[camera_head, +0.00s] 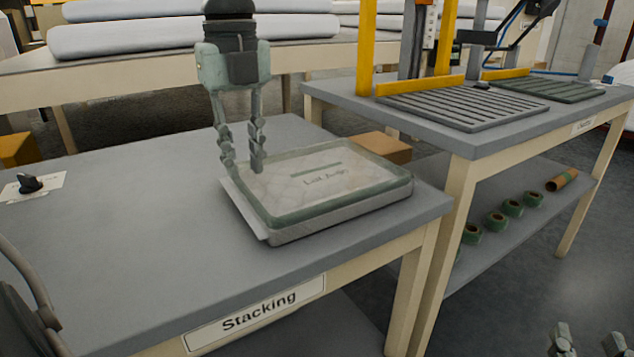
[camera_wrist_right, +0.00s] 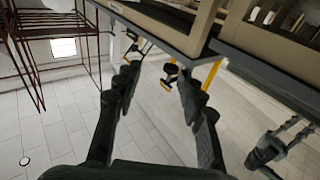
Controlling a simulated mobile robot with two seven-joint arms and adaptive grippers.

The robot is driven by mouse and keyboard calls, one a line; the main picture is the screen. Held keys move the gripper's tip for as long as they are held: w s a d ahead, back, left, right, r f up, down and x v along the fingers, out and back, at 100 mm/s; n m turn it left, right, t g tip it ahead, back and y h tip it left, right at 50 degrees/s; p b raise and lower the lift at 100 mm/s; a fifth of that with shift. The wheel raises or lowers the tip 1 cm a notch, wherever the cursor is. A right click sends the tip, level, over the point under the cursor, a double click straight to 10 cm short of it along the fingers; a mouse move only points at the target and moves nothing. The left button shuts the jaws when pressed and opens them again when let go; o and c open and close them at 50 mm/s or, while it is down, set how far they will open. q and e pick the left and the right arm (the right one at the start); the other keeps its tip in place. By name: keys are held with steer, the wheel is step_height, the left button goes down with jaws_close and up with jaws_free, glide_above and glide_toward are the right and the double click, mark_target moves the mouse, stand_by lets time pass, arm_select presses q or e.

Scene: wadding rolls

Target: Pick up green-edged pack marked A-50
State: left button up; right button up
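A flat, pale pack with a green edge (camera_head: 335,180) lies on the grey stacking table (camera_head: 110,240), near its right end. Its top has a dark bar and printed text too blurred to read as A-50. A light grey layer (camera_head: 330,220) shows beneath it. My left gripper (camera_head: 242,166) points down at the pack's far left corner. Its two fingers are apart, with nothing seen between them; I cannot tell whether they touch the pack. My right gripper (camera_wrist_right: 158,72) is open and empty, away from the table; its tips also show at the head view's bottom right corner (camera_head: 588,344).
A second table (camera_head: 460,145) with slatted grey plates and yellow posts stands at right. Its lower shelf (camera_head: 480,245) holds several green rolls (camera_head: 497,222). A black knob on a white card (camera_head: 30,184) is at the left. White rolls (camera_head: 190,38) lie behind. The table's middle is clear.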

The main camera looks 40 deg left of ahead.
mark_target(247, 187)
arm_select(q)
step_height(247, 187, down, 4)
steer(key=shift+a+f, duration=0.1)
jaws_close()
arm_select(e)
steer(key=shift+s+a+r+t+y, duration=0.15)
steer(key=shift+a+r+t+y, duration=0.15)
steer(key=shift+r, duration=0.35)
steer(key=shift+s+a+r+t+y, duration=0.15)
steer(key=shift+r+t, duration=0.25)
steer(key=shift+r, duration=0.2)
arm_select(q)
steer(key=shift+w+r, duration=0.1)
steer(key=shift+r, duration=0.15)
